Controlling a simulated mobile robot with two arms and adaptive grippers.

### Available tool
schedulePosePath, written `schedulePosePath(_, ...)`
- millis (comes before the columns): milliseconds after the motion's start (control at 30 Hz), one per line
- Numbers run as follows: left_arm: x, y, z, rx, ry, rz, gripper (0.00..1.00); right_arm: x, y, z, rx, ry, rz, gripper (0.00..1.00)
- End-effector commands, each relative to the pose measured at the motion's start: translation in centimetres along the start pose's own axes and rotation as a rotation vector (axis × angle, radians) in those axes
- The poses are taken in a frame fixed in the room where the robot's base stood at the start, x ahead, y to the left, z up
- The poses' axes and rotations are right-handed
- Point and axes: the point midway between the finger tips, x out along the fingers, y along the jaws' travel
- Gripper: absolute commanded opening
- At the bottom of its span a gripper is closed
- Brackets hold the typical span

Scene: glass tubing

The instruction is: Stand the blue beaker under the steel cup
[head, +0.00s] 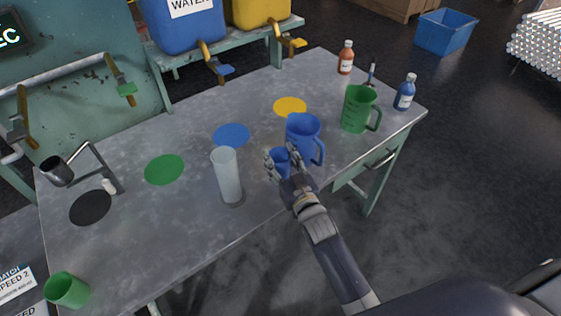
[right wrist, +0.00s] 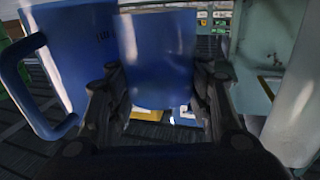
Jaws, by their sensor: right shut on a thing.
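The small blue beaker (head: 279,161) is near the front edge of the grey table, with my right gripper (head: 283,168) shut on it. In the right wrist view the beaker (right wrist: 157,60) fills the space between the two fingers (right wrist: 160,105) and looks upright. I cannot tell whether its base touches the table. The steel cup (head: 57,170) hangs on a bent metal arm at the far left of the table, near a black disc (head: 90,208). My left gripper is not in view.
A blue jug (head: 303,135) stands close behind the beaker; a tall frosted cylinder (head: 228,175) stands to its left. A green jug (head: 358,108) and bottles are at the right. A green beaker (head: 67,289) is at front left. Bare table lies left of the cylinder.

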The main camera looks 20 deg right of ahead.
Motion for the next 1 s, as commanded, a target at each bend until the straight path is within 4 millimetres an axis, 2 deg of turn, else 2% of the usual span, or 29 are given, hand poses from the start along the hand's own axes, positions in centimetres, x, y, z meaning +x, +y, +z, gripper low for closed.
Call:
schedulePosePath(133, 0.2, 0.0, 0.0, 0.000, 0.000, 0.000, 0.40, 0.0, 0.0, -2.1, -0.003, 0.004, 0.000, 0.20)
schedulePosePath(167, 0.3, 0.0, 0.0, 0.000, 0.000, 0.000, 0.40, -0.5, -0.2, -2.0, -0.001, 0.000, -0.001, 0.20)
schedulePosePath(600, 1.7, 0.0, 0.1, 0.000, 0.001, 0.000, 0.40, -10.8, -4.0, -2.8, 0.002, -0.002, 0.001, 0.19)
schedulePosePath(700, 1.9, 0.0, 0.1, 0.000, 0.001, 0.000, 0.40, -12.5, -4.6, -3.0, 0.002, -0.003, 0.001, 0.19)
schedulePosePath(867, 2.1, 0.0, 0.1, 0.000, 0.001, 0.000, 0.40, -14.2, -5.3, -3.3, 0.000, 0.000, 0.000, 0.19)
schedulePosePath(1000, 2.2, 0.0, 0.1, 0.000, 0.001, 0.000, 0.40, -15.8, -4.8, -3.9, 0.001, -0.001, 0.012, 0.19)
